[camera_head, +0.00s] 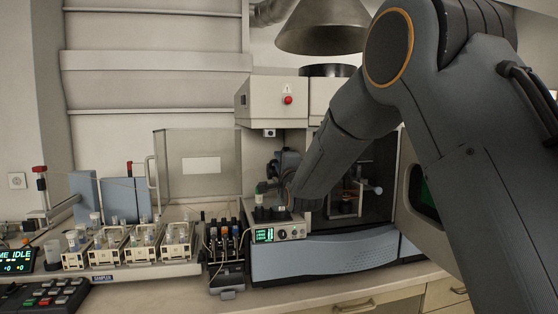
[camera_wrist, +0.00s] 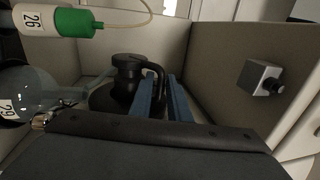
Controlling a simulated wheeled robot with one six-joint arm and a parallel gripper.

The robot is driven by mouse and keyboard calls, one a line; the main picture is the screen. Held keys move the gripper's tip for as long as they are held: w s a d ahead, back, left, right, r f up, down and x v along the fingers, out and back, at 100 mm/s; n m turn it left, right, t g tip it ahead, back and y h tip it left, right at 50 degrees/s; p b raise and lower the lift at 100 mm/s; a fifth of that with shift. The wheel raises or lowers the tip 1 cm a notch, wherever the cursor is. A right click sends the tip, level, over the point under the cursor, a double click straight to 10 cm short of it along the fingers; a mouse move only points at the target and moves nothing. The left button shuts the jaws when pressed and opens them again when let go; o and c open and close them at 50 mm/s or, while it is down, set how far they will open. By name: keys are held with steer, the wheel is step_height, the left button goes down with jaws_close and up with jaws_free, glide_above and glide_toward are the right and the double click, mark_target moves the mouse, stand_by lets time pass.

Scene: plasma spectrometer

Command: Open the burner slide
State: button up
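The spectrometer (camera_head: 325,255) stands on the bench in the head view, with an open dark chamber (camera_head: 382,160) partly behind my arm. My gripper (camera_wrist: 164,92) shows in the wrist view as two blue fingers a small gap apart. A black knob-like part with a curved arm (camera_wrist: 128,75) sits just beyond them, and its curved end reaches the gap between the fingertips. I cannot tell whether the fingers touch it. No part is clearly recognisable as the burner slide. In the head view my wrist is over the small control box, and the fingertips are hidden.
A green-capped vial marked 26 (camera_wrist: 50,20) and a round glass part marked 29 (camera_wrist: 20,95) are close on the left. A metal block with a black knob (camera_wrist: 262,78) is on the right wall. Sample racks (camera_head: 140,245) and a pump (camera_head: 225,250) stand left of the spectrometer.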

jaws_close()
stand_by(1.4)
